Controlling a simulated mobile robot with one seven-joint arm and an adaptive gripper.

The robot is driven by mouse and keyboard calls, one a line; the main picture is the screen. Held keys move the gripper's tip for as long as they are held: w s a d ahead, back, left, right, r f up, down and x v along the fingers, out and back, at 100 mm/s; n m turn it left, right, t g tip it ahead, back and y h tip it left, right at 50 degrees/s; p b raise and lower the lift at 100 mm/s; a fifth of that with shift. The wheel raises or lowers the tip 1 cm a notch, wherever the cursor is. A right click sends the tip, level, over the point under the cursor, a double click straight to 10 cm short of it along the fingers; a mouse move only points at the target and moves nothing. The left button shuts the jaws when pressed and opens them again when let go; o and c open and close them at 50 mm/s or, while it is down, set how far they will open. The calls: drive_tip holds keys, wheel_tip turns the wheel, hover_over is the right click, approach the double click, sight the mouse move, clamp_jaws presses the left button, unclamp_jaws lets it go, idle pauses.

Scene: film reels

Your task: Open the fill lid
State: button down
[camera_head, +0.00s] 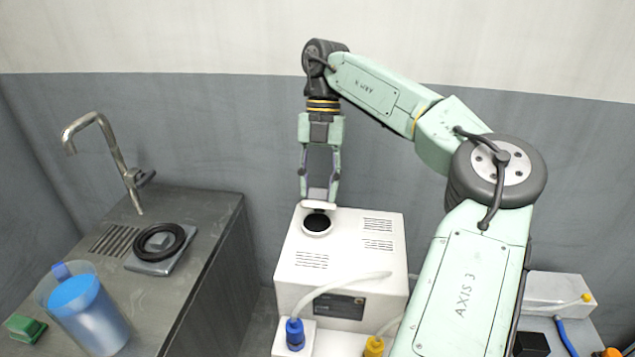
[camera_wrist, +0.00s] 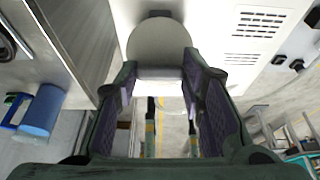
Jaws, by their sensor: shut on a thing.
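The white machine (camera_head: 345,255) stands in the middle of the head view. Its dark round fill opening (camera_head: 317,222) is uncovered on top. The white fill lid (camera_head: 318,206) is raised at the far side of the opening, seen almost edge-on. My gripper (camera_head: 318,197) points down at it from above. In the wrist view, the round pale fill lid (camera_wrist: 158,42) lies at the fingertips of my gripper (camera_wrist: 160,75), its near edge between them. The gripper is shut on the lid. The opening cannot be seen in the wrist view.
A counter (camera_head: 205,215) on the left holds a tap (camera_head: 115,150), a black ring on a grey block (camera_head: 160,245), a blue jug (camera_head: 88,310) and a green sponge (camera_head: 25,328). Blue (camera_head: 295,334) and yellow (camera_head: 373,346) connectors with pale hoses are in front of the machine.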

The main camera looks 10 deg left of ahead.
drive_tip(key=shift+w+g, duration=0.3)
drive_tip(key=shift+g, duration=0.2)
drive_tip(key=c, duration=1)
unclamp_jaws()
drive_tip(key=shift+c, duration=0.2)
